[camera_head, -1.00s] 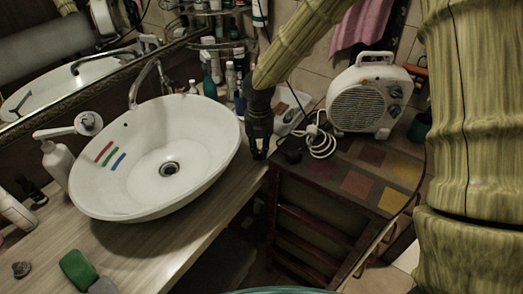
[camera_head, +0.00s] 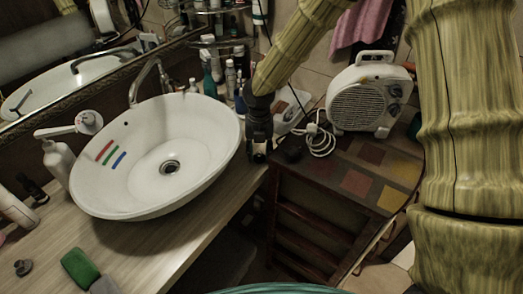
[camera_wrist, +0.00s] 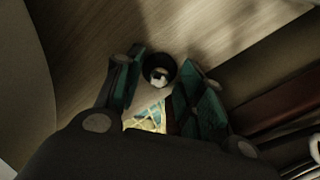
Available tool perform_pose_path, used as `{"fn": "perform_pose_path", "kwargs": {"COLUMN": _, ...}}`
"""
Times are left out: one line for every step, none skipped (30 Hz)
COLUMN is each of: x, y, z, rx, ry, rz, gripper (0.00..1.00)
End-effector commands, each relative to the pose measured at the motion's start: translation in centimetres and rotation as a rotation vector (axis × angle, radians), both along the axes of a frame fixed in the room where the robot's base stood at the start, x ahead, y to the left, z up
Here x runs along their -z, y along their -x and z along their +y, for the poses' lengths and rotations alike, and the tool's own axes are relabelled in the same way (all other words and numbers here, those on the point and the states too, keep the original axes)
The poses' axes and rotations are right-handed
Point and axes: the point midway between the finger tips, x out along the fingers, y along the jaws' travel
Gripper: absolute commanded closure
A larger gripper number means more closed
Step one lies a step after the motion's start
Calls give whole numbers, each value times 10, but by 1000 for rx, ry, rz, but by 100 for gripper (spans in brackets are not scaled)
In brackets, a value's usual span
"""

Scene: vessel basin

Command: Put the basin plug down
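The basin plug (camera_wrist: 158,70) appears as a small dark round piece with a pale middle, between the fingertips of my gripper (camera_wrist: 157,73) in the wrist view. The fingers meet its two sides, and the wood-grain counter (camera_wrist: 75,50) is behind it. In the head view my gripper (camera_head: 259,157) points down at the right end of the counter, just right of the white basin (camera_head: 217,125). A small pale spot shows at its tips there. I cannot tell whether the plug touches the counter.
A small patterned patch (camera_wrist: 147,117) shows between the fingers. A fan heater (camera_head: 365,100) and its white cord (camera_head: 322,142) sit on the tiled cabinet (camera_head: 357,183) to the right. Bottles (camera_head: 210,78) stand behind the basin. A green sponge (camera_head: 80,268) and a small dark piece (camera_head: 23,267) lie front left.

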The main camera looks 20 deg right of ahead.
Motion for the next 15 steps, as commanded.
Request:
{"fn": "perform_pose_path", "kwargs": {"x": -1, "y": 0, "z": 0, "rx": 0, "ry": 0, "rz": 0, "gripper": 62}}
{"fn": "perform_pose_path", "kwargs": {"x": -1, "y": 0, "z": 0, "rx": 0, "ry": 0, "rz": 0, "gripper": 62}}
{"fn": "perform_pose_path", "kwargs": {"x": -3, "y": 0, "z": 0, "rx": 0, "ry": 0, "rz": 0, "gripper": 62}}
{"fn": "perform_pose_path", "kwargs": {"x": -5, "y": 0, "z": 0, "rx": 0, "ry": -1, "rz": 0, "gripper": 62}}
{"fn": "perform_pose_path", "kwargs": {"x": -7, "y": 0, "z": 0, "rx": 1, "ry": 0, "rz": 0, "gripper": 62}}
{"fn": "perform_pose_path", "kwargs": {"x": -11, "y": 0, "z": 0, "rx": 1, "ry": -1, "rz": -1, "gripper": 62}}
{"fn": "perform_pose_path", "kwargs": {"x": -15, "y": -1, "z": 0, "rx": 1, "ry": -1, "rz": -2, "gripper": 62}}
{"fn": "perform_pose_path", "kwargs": {"x": -19, "y": -1, "z": 0, "rx": 1, "ry": -1, "rz": -2, "gripper": 62}}
{"fn": "perform_pose_path", "kwargs": {"x": -24, "y": -1, "z": 0, "rx": 1, "ry": 0, "rz": -2, "gripper": 62}}
{"fn": "perform_pose_path", "kwargs": {"x": -28, "y": 0, "z": 0, "rx": 1, "ry": -1, "rz": -2, "gripper": 62}}
{"fn": "perform_pose_path", "kwargs": {"x": -34, "y": -1, "z": 0, "rx": 0, "ry": -1, "rz": -3, "gripper": 62}}
{"fn": "perform_pose_path", "kwargs": {"x": -40, "y": -1, "z": 0, "rx": 0, "ry": -1, "rz": -3, "gripper": 62}}
{"fn": "perform_pose_path", "kwargs": {"x": -45, "y": -1, "z": 0, "rx": 0, "ry": -1, "rz": -3, "gripper": 62}}
{"fn": "perform_pose_path", "kwargs": {"x": -50, "y": -1, "z": 1, "rx": -1, "ry": -2, "rz": -4, "gripper": 62}}
{"fn": "perform_pose_path", "kwargs": {"x": -57, "y": -1, "z": 1, "rx": 0, "ry": -1, "rz": -3, "gripper": 62}}
